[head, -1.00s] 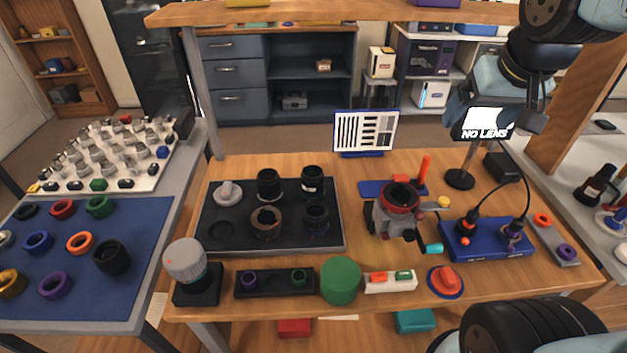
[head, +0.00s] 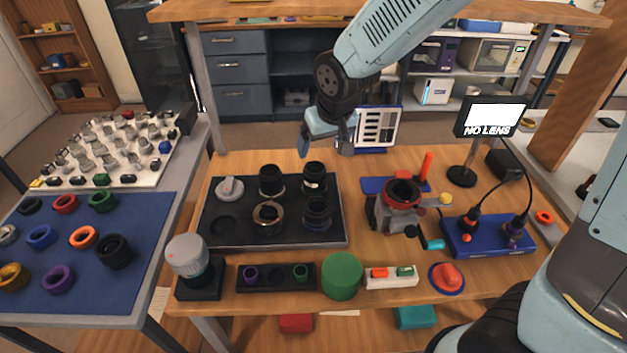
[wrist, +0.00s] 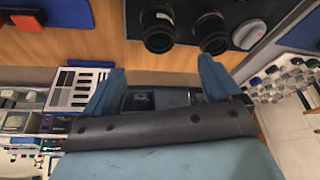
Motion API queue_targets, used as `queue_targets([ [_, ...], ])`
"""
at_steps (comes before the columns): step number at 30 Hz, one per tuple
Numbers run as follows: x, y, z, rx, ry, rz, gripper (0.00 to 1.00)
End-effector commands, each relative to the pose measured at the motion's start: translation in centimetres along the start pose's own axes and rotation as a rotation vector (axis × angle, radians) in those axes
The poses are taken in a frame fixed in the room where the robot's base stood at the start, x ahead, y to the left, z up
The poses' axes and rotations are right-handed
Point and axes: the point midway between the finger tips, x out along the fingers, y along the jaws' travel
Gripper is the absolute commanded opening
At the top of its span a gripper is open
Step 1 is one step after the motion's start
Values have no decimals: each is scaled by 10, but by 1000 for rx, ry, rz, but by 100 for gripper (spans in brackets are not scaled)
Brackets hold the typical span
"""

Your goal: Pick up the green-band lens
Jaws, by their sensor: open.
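Several dark lenses stand upright in the black tray (head: 235,240): back left (head: 270,180), back right (head: 314,178), front left (head: 268,216) and front right (head: 317,213). I cannot make out a green band on any of them. My gripper (head: 325,143) is open and empty, raised just behind the tray's back row in the head view. The wrist view shows its two blue fingers (wrist: 160,82) spread apart. Two lenses, one on the left (wrist: 157,28) and one on the right (wrist: 210,33), stand beyond the fingertips there, apart from them.
A grey knobbed disc (head: 230,188) sits in the tray's back left. A red-ringed device (head: 402,192) stands right of the tray. In front are a holder (head: 276,283) with purple and green rings and a green cylinder (head: 342,275). A test chart (head: 378,127) stands behind.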

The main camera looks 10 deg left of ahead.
Motion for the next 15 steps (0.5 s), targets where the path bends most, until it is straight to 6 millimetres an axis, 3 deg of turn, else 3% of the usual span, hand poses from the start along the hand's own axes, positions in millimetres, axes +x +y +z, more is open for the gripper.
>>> queue_targets([
  [15, 68, 0, 1, 0, -3, 1, 91],
])
